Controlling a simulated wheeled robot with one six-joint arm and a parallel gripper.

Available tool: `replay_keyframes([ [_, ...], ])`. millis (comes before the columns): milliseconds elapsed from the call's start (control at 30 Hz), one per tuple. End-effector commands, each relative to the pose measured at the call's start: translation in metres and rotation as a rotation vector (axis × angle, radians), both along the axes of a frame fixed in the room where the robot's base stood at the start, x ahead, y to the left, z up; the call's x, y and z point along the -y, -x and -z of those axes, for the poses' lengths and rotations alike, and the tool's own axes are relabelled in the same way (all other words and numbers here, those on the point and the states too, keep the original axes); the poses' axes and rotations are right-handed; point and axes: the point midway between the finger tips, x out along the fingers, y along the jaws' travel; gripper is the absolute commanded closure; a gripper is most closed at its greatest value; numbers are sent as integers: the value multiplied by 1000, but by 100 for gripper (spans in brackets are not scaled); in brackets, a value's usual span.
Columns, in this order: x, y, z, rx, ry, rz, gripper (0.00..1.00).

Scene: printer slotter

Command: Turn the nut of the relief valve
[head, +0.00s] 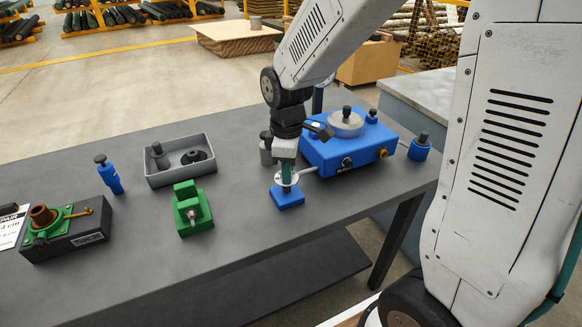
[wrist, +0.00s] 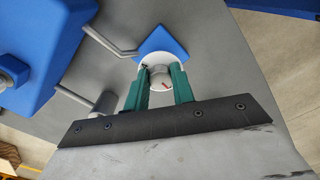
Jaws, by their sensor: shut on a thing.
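The relief valve appears to be the small blue square block (head: 288,198) joined by a thin grey pipe to the blue machine. In the wrist view the blue block (wrist: 163,41) carries a white round disc (wrist: 150,60). A grey round nut (wrist: 160,71) with a red mark stands on the disc. My gripper (head: 286,180) points down over the block. In the wrist view its two green fingers (wrist: 158,84) are shut on the nut, one on each side. In the head view the fingers hide most of the nut.
The blue machine (head: 350,155) stands close to the right of my gripper, with a grey disc on top. A grey tray (head: 180,161), a green fixture (head: 193,210), a blue plunger (head: 110,176) and a dark box (head: 66,232) stand left. The tabletop before the block is clear.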

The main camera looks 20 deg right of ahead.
Motion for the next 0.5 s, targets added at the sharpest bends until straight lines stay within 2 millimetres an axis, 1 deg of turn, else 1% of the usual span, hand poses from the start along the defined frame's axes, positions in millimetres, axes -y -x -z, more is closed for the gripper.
replay_keyframes([
  [33,-2,-3,-2,9,-3,2,98],
  [267,-3,-3,-2,10,-4,41,98],
  [500,-3,-3,-2,10,-5,183,98],
])
